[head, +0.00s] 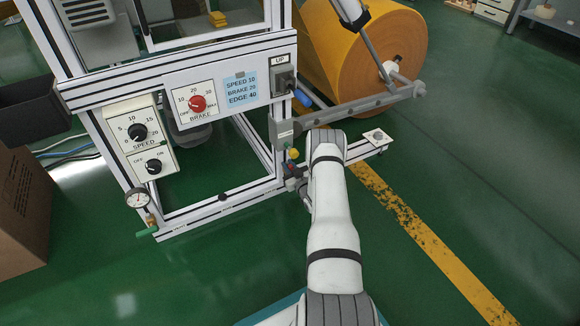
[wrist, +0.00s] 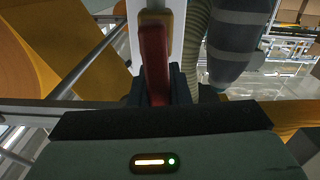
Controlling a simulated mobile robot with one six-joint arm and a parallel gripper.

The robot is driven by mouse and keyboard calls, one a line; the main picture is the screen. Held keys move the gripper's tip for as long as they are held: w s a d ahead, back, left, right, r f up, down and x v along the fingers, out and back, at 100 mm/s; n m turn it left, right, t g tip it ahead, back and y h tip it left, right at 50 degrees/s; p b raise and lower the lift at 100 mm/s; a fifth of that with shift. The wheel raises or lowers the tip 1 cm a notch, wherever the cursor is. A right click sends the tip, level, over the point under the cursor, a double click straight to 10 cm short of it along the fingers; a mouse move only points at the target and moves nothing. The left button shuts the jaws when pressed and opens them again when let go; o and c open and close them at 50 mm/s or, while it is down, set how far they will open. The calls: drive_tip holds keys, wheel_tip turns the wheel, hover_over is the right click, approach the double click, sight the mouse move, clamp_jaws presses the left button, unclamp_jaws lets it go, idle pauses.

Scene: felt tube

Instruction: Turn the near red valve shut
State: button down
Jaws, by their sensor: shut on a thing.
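The red valve handle (wrist: 154,58) fills the upper middle of the wrist view, long and upright in the picture, with a yellow-brown body behind its top. My gripper (wrist: 158,92) has a dark finger on each side of the handle's lower part and is shut on it. In the head view, a small bit of red (head: 291,166) shows at the machine's right front post, below a yellow part (head: 293,154). My white arm reaches up to that post and hides most of the gripper there. The handle's exact angle to its pipe cannot be told.
The machine's control panel (head: 235,62) with red brake dial stands left of my arm. A large orange felt roll (head: 350,50) is behind. A ribbed hose (wrist: 193,45) runs beside the handle. A green-handled valve (head: 147,232) sits low left. Floor at right is open.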

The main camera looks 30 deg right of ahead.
drive_tip(key=shift+a+f+n, duration=0.65)
drive_tip(key=shift+f+n, duration=0.1)
drive_tip(key=shift+n, duration=2.1)
drive_tip(key=shift+a+f+n, duration=0.7)
drive_tip(key=shift+n, duration=2.1)
drive_tip(key=shift+a+f+n, duration=0.65)
drive_tip(key=shift+f+n, duration=0.1)
drive_tip(key=shift+n, duration=2.1)
drive_tip(key=c, duration=1.6)
unclamp_jaws()
drive_tip(key=shift+o, duration=1.2)
drive_tip(key=shift+d, duration=0.1)
drive_tip(key=s+p, duration=0.3)
drive_tip(key=s, duration=0.4)
drive_tip(key=shift+s, duration=0.4)
